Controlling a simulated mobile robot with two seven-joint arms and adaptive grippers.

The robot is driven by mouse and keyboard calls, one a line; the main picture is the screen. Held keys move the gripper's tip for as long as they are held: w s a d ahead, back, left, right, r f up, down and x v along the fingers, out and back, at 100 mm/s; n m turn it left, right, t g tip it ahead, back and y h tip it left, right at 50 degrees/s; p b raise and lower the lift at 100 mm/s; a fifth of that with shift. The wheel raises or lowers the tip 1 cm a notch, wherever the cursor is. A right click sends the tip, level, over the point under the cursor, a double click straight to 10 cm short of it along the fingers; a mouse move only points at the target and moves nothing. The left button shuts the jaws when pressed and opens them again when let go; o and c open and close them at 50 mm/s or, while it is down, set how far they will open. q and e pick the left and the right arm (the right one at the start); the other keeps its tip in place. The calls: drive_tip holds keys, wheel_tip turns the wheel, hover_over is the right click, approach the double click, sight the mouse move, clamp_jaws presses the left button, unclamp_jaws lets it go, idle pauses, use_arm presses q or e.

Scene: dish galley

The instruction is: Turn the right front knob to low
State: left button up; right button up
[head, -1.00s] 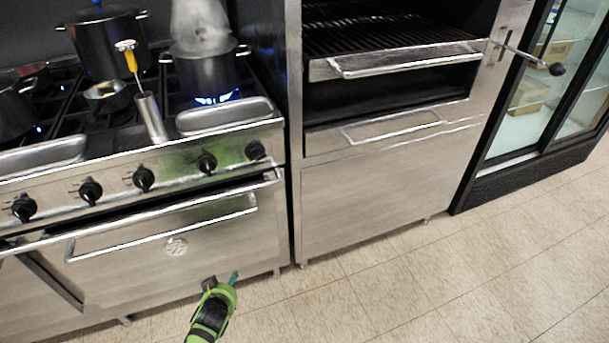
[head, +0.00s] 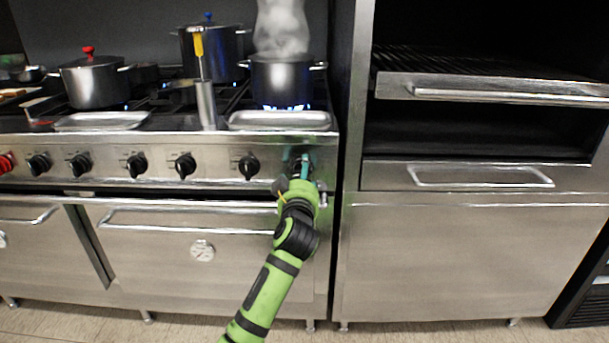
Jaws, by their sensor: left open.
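The range's front panel (head: 215,153) carries a row of black knobs. The rightmost knob (head: 297,158) is largely hidden behind my left gripper (head: 294,173), so its setting cannot be read. That gripper is open, its fingers up at this knob; whether they touch it I cannot tell. The neighbouring black knob (head: 248,166) to the left is clear of the gripper. A steaming pot (head: 279,80) stands on the right front burner, with blue flames (head: 283,107) under it. My right gripper is not in view.
An oven handle (head: 190,210) runs across below the panel, left of my forearm. A grill cabinet (head: 450,250) stands close on the right.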

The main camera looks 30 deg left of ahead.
sight(296, 165)
use_arm(q)
drive_tip(key=shift+x, duration=1.25)
drive_tip(key=shift+w+d, duration=0.1)
drive_tip(key=c, duration=1.1)
drive_tip(key=shift+r, duration=0.1)
